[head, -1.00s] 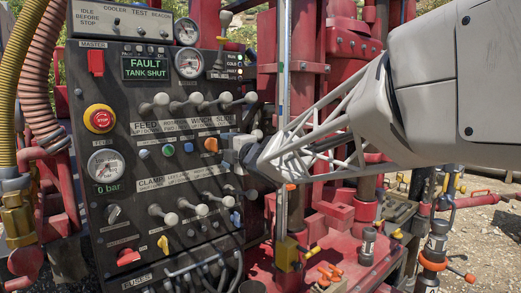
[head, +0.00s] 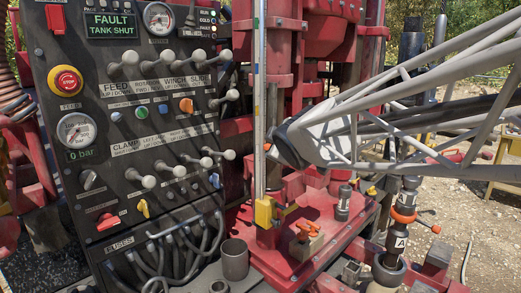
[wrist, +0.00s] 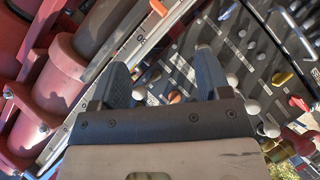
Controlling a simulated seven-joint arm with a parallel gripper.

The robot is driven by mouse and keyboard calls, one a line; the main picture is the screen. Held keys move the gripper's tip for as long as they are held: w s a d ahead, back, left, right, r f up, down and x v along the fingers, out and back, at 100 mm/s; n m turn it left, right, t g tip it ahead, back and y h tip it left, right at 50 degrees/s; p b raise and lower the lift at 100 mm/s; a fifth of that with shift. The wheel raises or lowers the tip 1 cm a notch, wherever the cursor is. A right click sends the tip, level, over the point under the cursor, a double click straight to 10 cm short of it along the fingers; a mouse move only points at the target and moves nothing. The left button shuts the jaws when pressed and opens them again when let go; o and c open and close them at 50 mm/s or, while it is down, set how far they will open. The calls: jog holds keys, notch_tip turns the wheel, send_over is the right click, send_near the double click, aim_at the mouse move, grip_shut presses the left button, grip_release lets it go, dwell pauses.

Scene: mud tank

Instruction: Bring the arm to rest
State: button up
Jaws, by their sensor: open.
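My gripper (head: 272,146) is at the end of my lattice arm, which reaches in from the right in the head view. It is right of the control panel (head: 150,150), close to the upright scale rail, and appears clear of the panel. In the wrist view my gripper (wrist: 163,68) has its two dark fingers spread, with nothing between them. The panel's levers and knobs lie beyond the fingers there.
The scale rail (head: 260,100) stands beside my gripper, with red rig columns behind. A red deck (head: 300,225) with an orange-handled valve (head: 305,235) lies below. A bottle-like black fitting marked A (head: 398,240) stands at right.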

jog(key=s+d+f+m+g+h, duration=0.3)
jog(key=s+d+f+m+g, duration=0.35)
jog(key=s+d, duration=0.5)
jog(key=s+d+f+m+g, duration=0.1)
jog(key=s+f+m, duration=0.3)
jog(key=s, duration=0.6)
jog(key=s+d+f+m+g, duration=0.1)
jog(key=s+f+m+g, duration=0.2)
jog(key=s+f, duration=0.4)
jog(key=s+m, duration=0.1)
jog(key=s, duration=0.3)
jog(key=shift+d, duration=0.15)
